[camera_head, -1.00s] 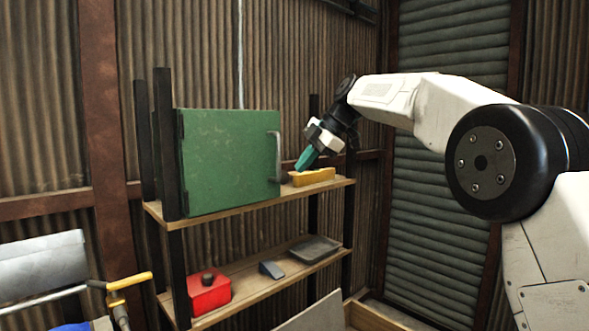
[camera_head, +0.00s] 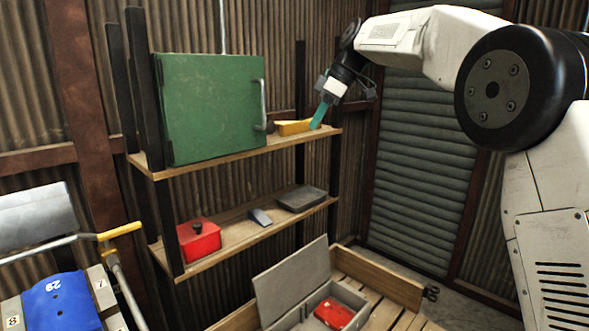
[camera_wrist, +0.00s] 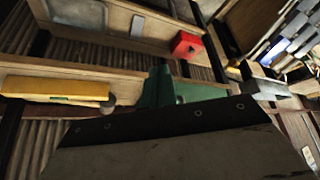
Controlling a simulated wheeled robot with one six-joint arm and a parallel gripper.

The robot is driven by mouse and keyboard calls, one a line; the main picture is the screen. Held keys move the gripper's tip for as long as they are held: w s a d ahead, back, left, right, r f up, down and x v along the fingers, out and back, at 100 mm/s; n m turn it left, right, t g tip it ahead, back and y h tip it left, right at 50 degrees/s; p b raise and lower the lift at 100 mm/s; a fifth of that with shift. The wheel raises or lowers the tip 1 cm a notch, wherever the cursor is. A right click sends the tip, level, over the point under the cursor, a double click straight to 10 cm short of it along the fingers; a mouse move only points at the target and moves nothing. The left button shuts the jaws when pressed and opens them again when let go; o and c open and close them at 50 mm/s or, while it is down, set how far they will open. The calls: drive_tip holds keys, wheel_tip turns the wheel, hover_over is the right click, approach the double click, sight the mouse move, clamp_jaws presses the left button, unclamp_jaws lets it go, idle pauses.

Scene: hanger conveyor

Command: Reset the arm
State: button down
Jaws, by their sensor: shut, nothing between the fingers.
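My gripper (camera_head: 320,115) has teal fingers and is shut with nothing between them. In the head view it points down at the right end of the upper shelf, just right of a yellow object (camera_head: 292,127). Whether it touches the shelf or the yellow object I cannot tell. In the wrist view the gripper's teal part (camera_wrist: 160,88) shows at the middle, and the yellow object (camera_wrist: 58,88) lies to the left. My white arm reaches in from the right of the head view.
A green cabinet (camera_head: 210,110) with a metal handle stands on the upper shelf (camera_head: 215,160). The lower shelf holds a red box (camera_head: 199,243), a small grey wedge (camera_head: 260,217) and a grey tray (camera_head: 301,198). An open grey box (camera_head: 345,296) with a red item stands below. A blue piece (camera_head: 60,303) is bottom left.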

drive_tip(key=s+d+f+m+h, duration=0.2)
drive_tip(key=s+d+f+m, duration=0.3)
drive_tip(key=s, duration=1.1)
drive_tip(key=s+d+f+m+h, duration=0.2)
drive_tip(key=s+d+f+m, duration=0.3)
drive_tip(key=s, duration=1.1)
drive_tip(key=s+d+f+m+h, duration=0.1)
drive_tip(key=s+d+f+m, duration=0.5)
drive_tip(key=s, duration=0.9)
drive_tip(key=d+f, duration=0.3)
drive_tip(key=d, duration=0.1)
drive_tip(key=shift+s+d+h, duration=0.4)
